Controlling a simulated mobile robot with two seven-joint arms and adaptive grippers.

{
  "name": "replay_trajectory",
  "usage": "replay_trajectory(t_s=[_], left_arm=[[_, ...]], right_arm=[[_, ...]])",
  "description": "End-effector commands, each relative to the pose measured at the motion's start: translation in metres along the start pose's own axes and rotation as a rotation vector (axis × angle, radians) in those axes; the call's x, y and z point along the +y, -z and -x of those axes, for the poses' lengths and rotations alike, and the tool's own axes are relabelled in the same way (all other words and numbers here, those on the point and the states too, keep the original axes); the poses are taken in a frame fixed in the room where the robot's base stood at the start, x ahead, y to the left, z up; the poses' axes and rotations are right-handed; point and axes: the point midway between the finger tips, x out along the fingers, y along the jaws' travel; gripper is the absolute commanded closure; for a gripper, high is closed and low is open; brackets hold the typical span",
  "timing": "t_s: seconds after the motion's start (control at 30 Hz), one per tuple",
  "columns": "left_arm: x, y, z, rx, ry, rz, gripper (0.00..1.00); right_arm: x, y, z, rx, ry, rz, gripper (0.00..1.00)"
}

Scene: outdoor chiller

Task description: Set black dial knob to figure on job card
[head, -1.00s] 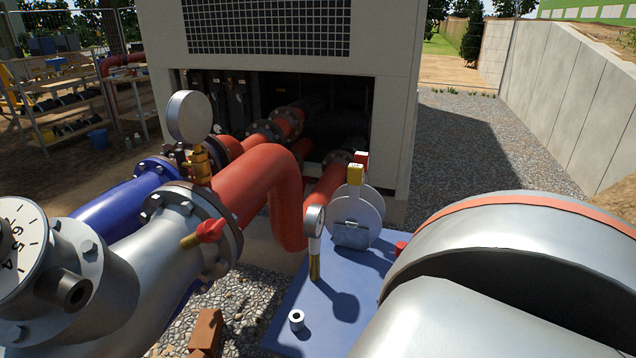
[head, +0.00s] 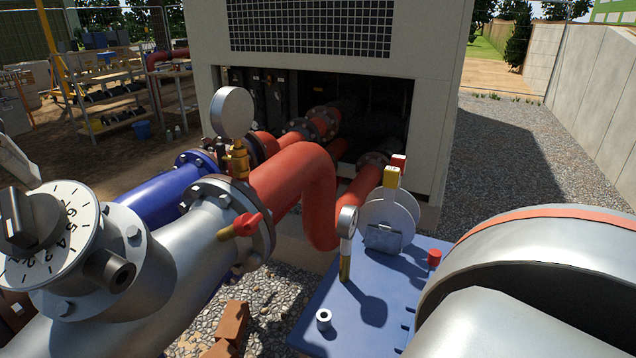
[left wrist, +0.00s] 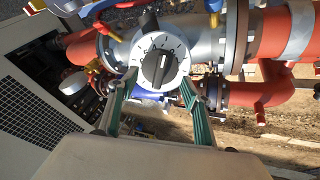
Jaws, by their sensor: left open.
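The black dial knob (head: 22,220) sits on a round white dial (head: 72,212) with black figures and ticks, at the left edge of the head view. The dial is on a grey flanged pipe fitting. In the left wrist view the black knob (left wrist: 158,68) has a white pointer line; the figure it points at is too small to read. My left gripper (left wrist: 158,88) is open, its two green-grey fingers on either side of the dial as seen, with nothing held. I cannot tell how far it is from the knob. I cannot make out a job card. My right gripper is not in view.
A red-handled valve (head: 240,226) and a round gauge (head: 232,112) stand right of the dial.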

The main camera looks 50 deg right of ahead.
Motion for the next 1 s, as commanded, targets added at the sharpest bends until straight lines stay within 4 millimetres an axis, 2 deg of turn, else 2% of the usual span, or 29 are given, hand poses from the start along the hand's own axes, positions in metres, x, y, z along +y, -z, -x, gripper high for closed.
replay_trajectory(t_s=[0.3,0.77,0.87,1.0], left_arm=[[0.000,0.000,0.030,0.000,-0.001,0.000,0.51],[0.000,0.000,0.036,0.001,-0.001,0.000,0.51],[0.000,0.001,0.047,0.003,-0.001,0.000,0.51],[0.000,0.001,0.073,0.005,-0.002,0.002,0.51]], right_arm=[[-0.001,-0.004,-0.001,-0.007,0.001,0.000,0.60],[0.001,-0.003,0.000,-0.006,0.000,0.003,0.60],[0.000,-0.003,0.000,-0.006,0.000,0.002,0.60],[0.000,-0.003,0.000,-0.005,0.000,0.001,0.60]])
